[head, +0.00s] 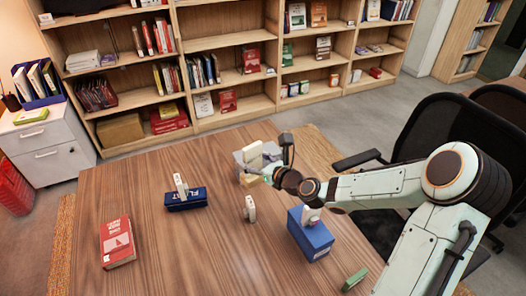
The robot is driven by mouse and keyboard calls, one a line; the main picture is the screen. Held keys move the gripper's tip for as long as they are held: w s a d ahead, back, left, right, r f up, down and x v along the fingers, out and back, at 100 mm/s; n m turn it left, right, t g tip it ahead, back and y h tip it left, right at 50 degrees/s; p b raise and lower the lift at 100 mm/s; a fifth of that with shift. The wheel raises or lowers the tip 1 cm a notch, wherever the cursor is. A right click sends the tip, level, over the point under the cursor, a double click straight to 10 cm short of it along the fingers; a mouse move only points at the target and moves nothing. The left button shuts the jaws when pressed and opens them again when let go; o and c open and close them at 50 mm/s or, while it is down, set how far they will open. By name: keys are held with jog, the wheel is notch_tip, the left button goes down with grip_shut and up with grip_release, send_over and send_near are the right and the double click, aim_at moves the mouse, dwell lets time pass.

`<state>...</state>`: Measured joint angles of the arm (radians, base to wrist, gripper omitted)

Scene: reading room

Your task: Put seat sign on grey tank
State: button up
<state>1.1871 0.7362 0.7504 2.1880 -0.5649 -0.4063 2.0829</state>
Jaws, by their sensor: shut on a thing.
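The grey tank (239,162) stands near the far edge of the wooden table, partly hidden by my gripper and pale pieces. My gripper (270,170) is at the tank's right side, shut on what looks like the seat sign (253,154), a small cream upright piece. The sign shows over the tank; I cannot tell whether it touches it. The jaws' grip is too small and covered to see clearly.
Another white piece (250,209) stands mid-table. A larger blue box (311,238) sits under my arm. A red book (117,243) and a green item (355,279) lie nearer. The front middle is clear.

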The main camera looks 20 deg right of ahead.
jog(key=w+d+r+m+h, duration=0.3)
jog(key=r+h, duration=0.1)
jog(key=r, duration=0.2)
jog(key=shift+w+d+f, duration=0.7)
jog(key=shift+w+f, duration=1.45)
jog(key=shift+w, duration=0.1)
jog(key=shift+w+d+f, duration=0.65)
jog(key=shift+w+f, duration=1.45)
jog(key=shift+w, duration=0.1)
jog(key=shift+w+d+f, duration=0.7)
jog(key=shift+w+f, duration=1.45)
jog(key=shift+w, duration=0.1)
jog(key=o, duration=1.2)
jog(key=shift+f, duration=0.1)
jog(key=shift+o, duration=0.2)
